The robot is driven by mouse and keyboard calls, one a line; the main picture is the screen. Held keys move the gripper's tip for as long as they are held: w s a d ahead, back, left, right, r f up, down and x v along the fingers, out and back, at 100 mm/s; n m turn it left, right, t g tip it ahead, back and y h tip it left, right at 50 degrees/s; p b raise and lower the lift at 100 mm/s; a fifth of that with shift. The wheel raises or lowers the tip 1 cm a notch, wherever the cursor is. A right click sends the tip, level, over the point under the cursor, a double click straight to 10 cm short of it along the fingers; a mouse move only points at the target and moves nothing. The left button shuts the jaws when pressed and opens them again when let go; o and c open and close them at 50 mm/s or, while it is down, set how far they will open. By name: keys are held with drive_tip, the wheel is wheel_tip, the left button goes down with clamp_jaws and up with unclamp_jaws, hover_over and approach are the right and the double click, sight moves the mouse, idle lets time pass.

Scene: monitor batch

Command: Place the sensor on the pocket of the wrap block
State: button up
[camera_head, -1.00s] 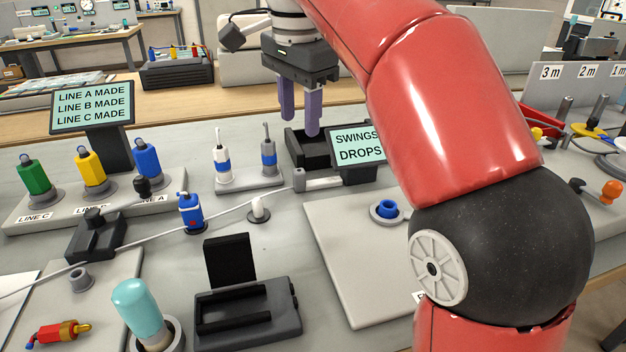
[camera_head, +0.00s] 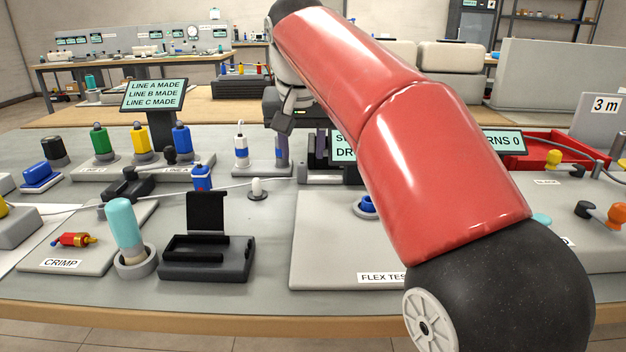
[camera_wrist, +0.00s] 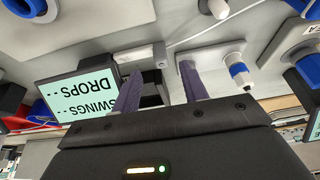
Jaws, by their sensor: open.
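No label names the sensor or the wrap block, so I cannot tell for sure which they are. The block also shows in the wrist view (camera_wrist: 183,60). My gripper (camera_wrist: 160,90) is open with nothing between its purple fingers. It is over the bench by the grey block and the SWINGS/DROPS screen (camera_wrist: 85,92). In the head view my arm hides part of it.
A blue bottle-like part (camera_head: 201,178) stands near a pale cable. A black holder with a raised back (camera_head: 207,262), a turquoise-topped cylinder (camera_head: 124,222) and the flex test plate (camera_head: 310,270) are nearer the front. Green, yellow and blue parts stand on the line rack (camera_head: 200,158).

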sight(302, 163)
drive_tip(key=x, duration=0.3)
drive_tip(key=shift+w+a+f+b, duration=0.15)
drive_tip(key=shift+f+b, duration=0.05)
drive_tip(key=shift+b, duration=0.1)
clamp_jaws()
drive_tip(key=shift+r, duration=0.1)
